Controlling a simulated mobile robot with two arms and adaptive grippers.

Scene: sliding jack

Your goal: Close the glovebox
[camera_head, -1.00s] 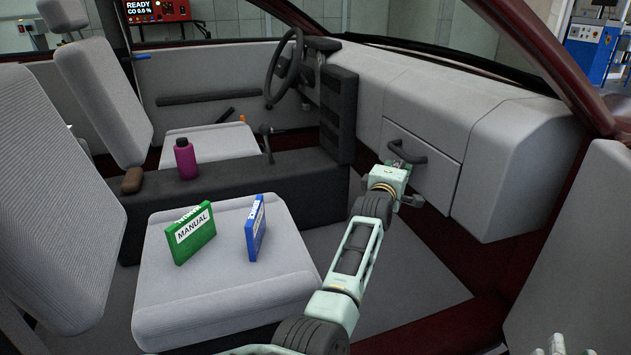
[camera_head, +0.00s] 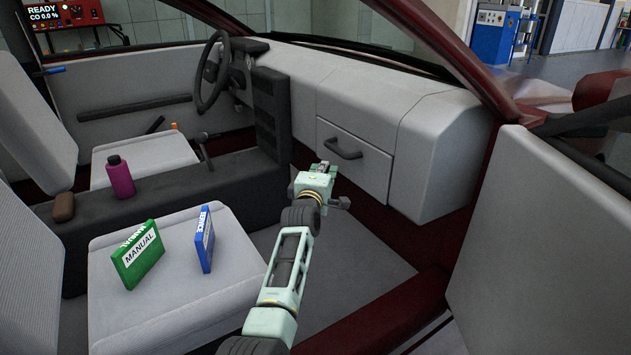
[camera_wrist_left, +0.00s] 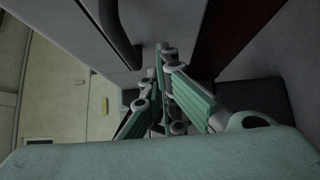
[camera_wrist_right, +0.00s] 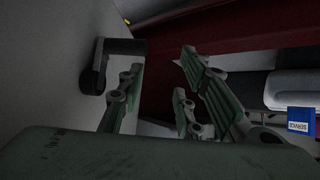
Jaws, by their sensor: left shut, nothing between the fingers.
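The glovebox (camera_head: 368,180) is a grey front panel in the dashboard with a dark handle (camera_head: 343,150). Its front looks roughly flush with the panels around it; I see no clear gap. My left gripper (camera_head: 324,166) is shut and empty, just below and left of the handle in the head view. In the left wrist view, its closed fingertips (camera_wrist_left: 163,55) are near the glovebox front, with the dark handle (camera_wrist_left: 118,35) beside them. My right gripper (camera_wrist_right: 160,65) shows only in its own wrist view, with its fingers apart and nothing between them.
A green manual (camera_head: 138,257) and a blue service booklet (camera_head: 204,240) stand on the near seat (camera_head: 170,305). A magenta bottle (camera_head: 120,177) stands on the centre console. The open door (camera_head: 545,240) is at the right. In the right wrist view, a black handle (camera_wrist_right: 98,68) is close by.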

